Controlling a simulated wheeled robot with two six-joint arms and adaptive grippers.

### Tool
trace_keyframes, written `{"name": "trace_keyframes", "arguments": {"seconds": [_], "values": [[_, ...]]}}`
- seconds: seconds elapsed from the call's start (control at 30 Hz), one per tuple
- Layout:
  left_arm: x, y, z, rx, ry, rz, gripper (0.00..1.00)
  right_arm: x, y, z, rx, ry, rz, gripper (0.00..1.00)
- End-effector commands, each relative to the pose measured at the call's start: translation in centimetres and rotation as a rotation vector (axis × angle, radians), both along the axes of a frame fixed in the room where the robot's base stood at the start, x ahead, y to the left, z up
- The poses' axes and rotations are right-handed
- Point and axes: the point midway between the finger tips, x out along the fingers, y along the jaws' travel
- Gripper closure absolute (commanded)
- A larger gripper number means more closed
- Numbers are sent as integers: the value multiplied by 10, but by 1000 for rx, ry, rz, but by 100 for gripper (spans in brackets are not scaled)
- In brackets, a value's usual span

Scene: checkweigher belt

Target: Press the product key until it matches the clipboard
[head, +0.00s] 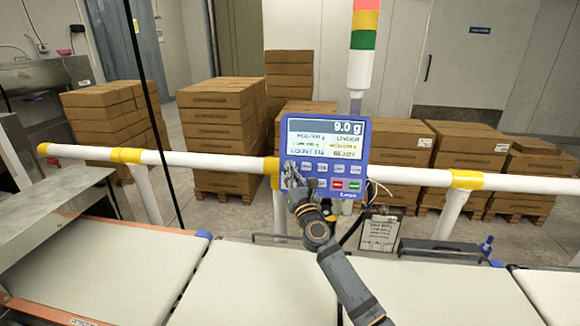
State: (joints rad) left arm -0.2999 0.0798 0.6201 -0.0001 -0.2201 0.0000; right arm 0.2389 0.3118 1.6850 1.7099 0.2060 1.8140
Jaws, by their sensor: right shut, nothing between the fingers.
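A blue control panel (353,168) is mounted above the white rail. Below the screen are rows of pale keys, with a red key (337,184) and a green key (354,186). My right gripper (291,172) is shut and empty at the panel's left keys, covering some of them; I cannot tell whether it touches one. The clipboard (379,232) hangs below and right of the panel, its writing too small to read. My left gripper is not in view.
A white rail (398,174) with yellow joints crosses behind the belts. Pale belt sections (253,285) lie in front. A signal tower (362,50) stands behind the panel. Stacked cartons (215,125) fill the back.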

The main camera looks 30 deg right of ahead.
Motion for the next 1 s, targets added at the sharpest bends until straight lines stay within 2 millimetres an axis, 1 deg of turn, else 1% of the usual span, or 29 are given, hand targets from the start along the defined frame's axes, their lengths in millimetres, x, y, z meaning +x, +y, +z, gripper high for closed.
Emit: {"name": "trace_keyframes", "arguments": {"seconds": [0.23,0.53,0.63,1.0], "values": [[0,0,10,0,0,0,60,-10,8,4,1,1,0,100],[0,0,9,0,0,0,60,-12,9,4,0,1,0,100],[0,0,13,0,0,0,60,-14,11,6,1,1,0,100],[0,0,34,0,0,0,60,-42,32,17,2,1,1,100]]}}
